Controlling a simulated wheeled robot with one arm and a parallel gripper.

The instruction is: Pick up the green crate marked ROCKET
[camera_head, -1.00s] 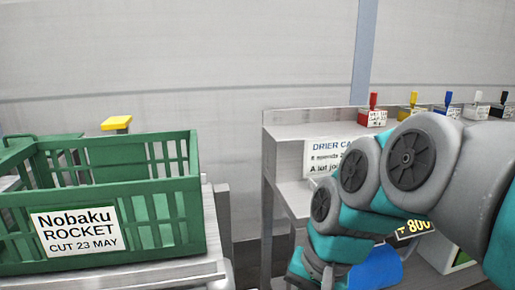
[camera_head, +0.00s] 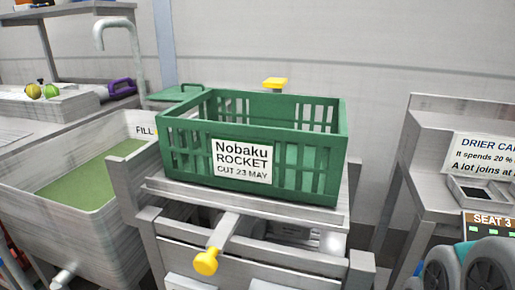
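The green crate marked ROCKET (camera_head: 300,187) stands upright on a metal stand in the middle of the view. Its front bears a white label (camera_head: 241,161) reading "Nobaku ROCKET CUT 23 MAY". Its walls are slatted, and its inner floor is mostly hidden by the front wall. Part of my arm shows at the lower right corner, well right of the crate. My gripper is out of the picture.
A metal stand (camera_head: 250,206) carries the crate, with a yellow-knobbed lever (camera_head: 206,261) sticking out in front. A sink of green water (camera_head: 92,178) with a tap (camera_head: 120,38) is at left. A metal bench (camera_head: 432,134) with a drier sign (camera_head: 484,158) is at right.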

